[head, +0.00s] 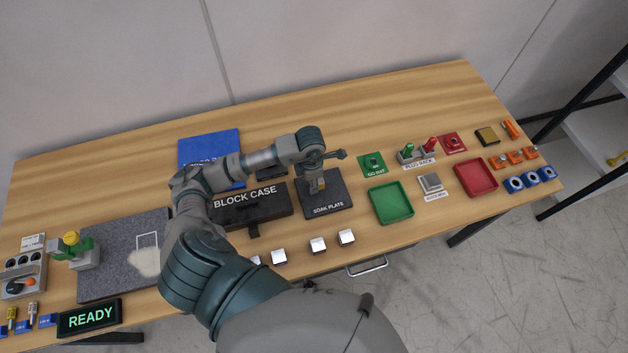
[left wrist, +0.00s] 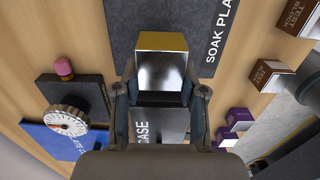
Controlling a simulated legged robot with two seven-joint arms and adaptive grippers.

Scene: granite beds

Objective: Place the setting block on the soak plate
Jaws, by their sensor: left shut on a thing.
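My left gripper (head: 318,187) is over the soak plate (head: 341,190), a dark square plate with white lettering. In the left wrist view the left gripper (left wrist: 160,92) is shut on the setting block (left wrist: 160,68), a shiny metal block with a gold-coloured face. The block sits between both fingers, with the soak plate (left wrist: 125,30) behind it. In the head view only a small gold part of the block (head: 321,184) shows below the fingers. I cannot tell whether it touches the plate. My right gripper is in neither view.
The black block case (head: 262,209) stands just left of the plate. Several metal test blocks (head: 318,245) line the table's front edge. A green tray (head: 391,203) lies to the right. A granite slab (head: 110,265) is at the left. Wood is bare behind the plate.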

